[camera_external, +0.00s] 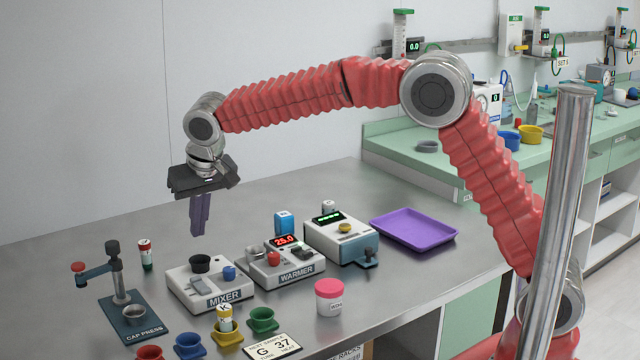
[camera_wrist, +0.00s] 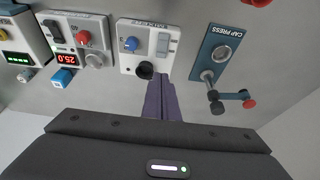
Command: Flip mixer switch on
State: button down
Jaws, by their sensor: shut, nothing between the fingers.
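The mixer (camera_external: 211,289) is a pale box labelled MIXER on the steel table in the external view. On top are a black round cup, a blue knob (camera_external: 229,272) and a grey rocker switch (camera_external: 196,284). In the wrist view the mixer (camera_wrist: 128,61) appears upside down, with the switch (camera_wrist: 163,45) beside the blue knob (camera_wrist: 131,44). My gripper (camera_external: 199,232) points down above and behind the mixer, apart from it. Its purple fingers are together and empty. In the wrist view my gripper (camera_wrist: 162,84) reaches near the mixer's edge. The switch's setting is too small to tell.
The cap press (camera_external: 133,318) stands left of the mixer, with a capped tube (camera_external: 146,255) behind it. The warmer (camera_external: 290,270) is close on the right, reading 25.0. A purple tray (camera_external: 414,229) lies farther right. Coloured cups stand in front.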

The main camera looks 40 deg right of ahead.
aim_at(198, 282)
jog(key=x, duration=1.2)
jog(key=shift+s+f, duration=0.15)
jog(key=shift+s, duration=0.25)
jog(key=shift+w+f, duration=0.15)
jog(key=shift+f, duration=0.1)
jog(key=shift+s, duration=0.2)
jog(key=shift+s+r, duration=0.2)
jog(key=shift+s, duration=0.4)
